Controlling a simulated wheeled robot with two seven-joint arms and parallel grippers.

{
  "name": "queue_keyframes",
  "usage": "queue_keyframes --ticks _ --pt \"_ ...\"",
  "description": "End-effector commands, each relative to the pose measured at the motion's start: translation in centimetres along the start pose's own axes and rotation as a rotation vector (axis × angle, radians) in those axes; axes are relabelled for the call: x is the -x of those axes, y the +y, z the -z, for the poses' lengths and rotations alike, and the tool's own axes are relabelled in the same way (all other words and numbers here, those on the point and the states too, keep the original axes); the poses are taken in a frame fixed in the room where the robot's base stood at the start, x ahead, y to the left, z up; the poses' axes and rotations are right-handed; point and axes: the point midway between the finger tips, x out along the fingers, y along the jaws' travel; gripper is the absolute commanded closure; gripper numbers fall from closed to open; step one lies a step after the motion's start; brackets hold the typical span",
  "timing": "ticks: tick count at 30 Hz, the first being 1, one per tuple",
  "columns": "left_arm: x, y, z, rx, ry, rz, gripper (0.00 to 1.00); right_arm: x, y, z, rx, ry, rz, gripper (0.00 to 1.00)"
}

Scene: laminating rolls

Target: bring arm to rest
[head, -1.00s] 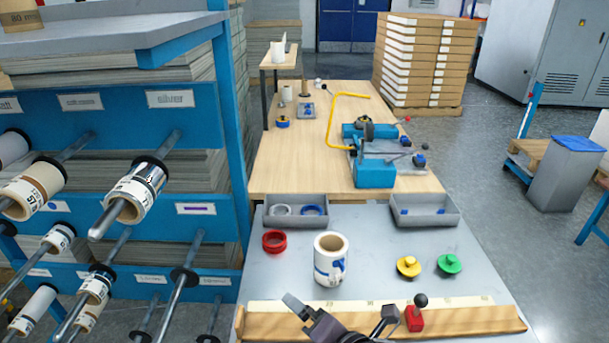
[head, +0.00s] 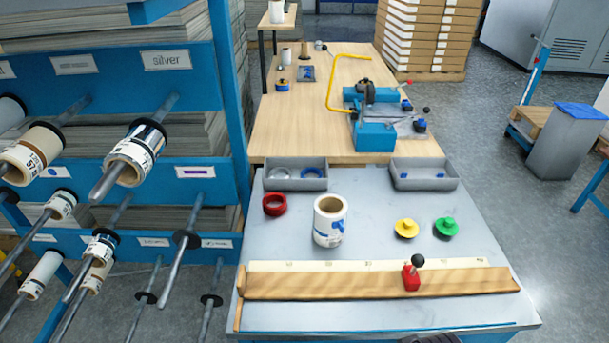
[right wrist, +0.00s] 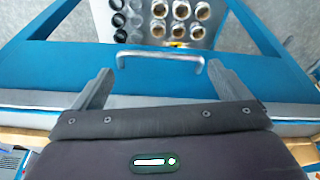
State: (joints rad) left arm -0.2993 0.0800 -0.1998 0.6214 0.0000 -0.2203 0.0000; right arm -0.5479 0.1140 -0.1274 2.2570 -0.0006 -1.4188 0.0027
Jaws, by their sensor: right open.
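My right gripper (right wrist: 160,88) shows in the right wrist view with its two grey fingers wide apart and nothing between them. Beyond the fingers are a blue panel (right wrist: 70,65) and a grey bar handle (right wrist: 160,58). In the head view only a dark sliver of one of my arms shows at the bottom edge, and no gripper can be made out. My left gripper is in neither view. On the grey table (head: 380,225) a white roll (head: 329,222) with blue marks stands upright.
A wooden ruler rail (head: 340,284) with a red stop (head: 411,277) lies along the table front. A red ring (head: 274,204), a yellow knob (head: 406,229) and a green knob (head: 446,228) sit behind it. A rack with rolls on rods (head: 135,155) stands left.

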Motion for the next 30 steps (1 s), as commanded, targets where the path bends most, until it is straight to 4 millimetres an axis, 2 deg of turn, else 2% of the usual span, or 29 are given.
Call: queue_keyframes --ticks 1,5,8,12,14,18,21,24,27,30 --pt "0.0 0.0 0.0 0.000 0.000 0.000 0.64 -1.8 -0.1 -0.4 0.001 -0.011 0.001 0.04" --pt "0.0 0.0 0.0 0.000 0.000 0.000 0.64 -6.8 -0.3 -1.7 0.006 -0.030 0.005 0.04" --pt "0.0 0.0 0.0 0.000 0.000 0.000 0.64 -11.3 -0.6 -3.5 0.010 -0.046 0.008 0.04" --pt "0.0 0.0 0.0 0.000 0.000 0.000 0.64 -18.7 -0.9 -7.9 0.016 -0.078 0.012 0.04" --pt "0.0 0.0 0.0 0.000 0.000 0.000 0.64 -21.6 -1.0 -10.3 0.019 -0.092 0.013 0.04" --pt "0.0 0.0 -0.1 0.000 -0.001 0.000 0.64 -27.1 -1.3 -16.8 0.027 -0.124 0.017 0.04" --pt "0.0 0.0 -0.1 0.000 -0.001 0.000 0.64 -29.9 -1.4 -21.8 0.032 -0.146 0.019 0.04" --pt "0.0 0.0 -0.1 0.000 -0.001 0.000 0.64 -31.6 -1.4 -26.5 0.037 -0.164 0.021 0.04" --pt "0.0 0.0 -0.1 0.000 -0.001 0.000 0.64 -32.4 -1.4 -30.2 0.041 -0.177 0.022 0.04" --pt "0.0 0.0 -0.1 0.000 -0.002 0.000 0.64 -32.7 -1.3 -32.5 0.044 -0.184 0.022 0.04"
